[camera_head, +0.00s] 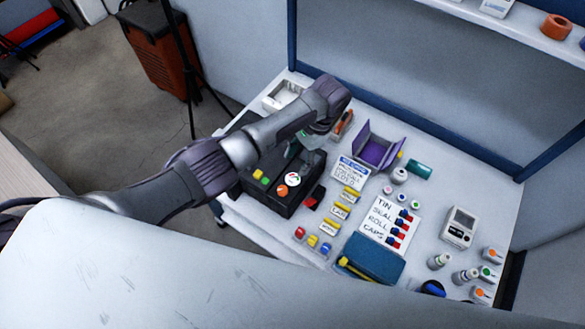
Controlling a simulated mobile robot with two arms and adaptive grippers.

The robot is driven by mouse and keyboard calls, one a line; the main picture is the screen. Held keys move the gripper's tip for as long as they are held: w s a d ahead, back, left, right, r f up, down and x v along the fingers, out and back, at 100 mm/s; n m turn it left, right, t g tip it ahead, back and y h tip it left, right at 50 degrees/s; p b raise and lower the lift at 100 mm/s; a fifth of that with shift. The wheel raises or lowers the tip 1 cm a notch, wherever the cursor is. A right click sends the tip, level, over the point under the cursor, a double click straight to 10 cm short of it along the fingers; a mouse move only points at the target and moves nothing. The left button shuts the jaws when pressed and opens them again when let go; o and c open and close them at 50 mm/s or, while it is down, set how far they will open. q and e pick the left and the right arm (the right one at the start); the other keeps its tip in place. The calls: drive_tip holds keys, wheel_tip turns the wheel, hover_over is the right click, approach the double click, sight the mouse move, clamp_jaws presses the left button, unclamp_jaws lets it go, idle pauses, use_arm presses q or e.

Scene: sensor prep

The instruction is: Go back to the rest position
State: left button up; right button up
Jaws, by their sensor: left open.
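My left arm reaches in from the left across the white workbench (452,195). My left gripper (311,158) hangs down from its end, over the back right part of a black machine (262,190) with coloured buttons. The gripper is small and dark against the machine, partly hidden by my own wrist. It is open, and I see nothing held in it. I cannot tell whether its fingertips touch the machine. My right gripper is not in view.
An open purple box (374,154) and an orange-and-grey tool (343,122) lie close right of the gripper. A label card (389,222), a blue case (371,258), a meter (460,226) and several small bottles cover the right side. A blue-framed panel stands behind.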

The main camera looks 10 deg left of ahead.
use_arm(q)
drive_tip(key=shift+d+r, duration=0.1)
drive_tip(key=shift+r, duration=0.15)
idle(0.3)
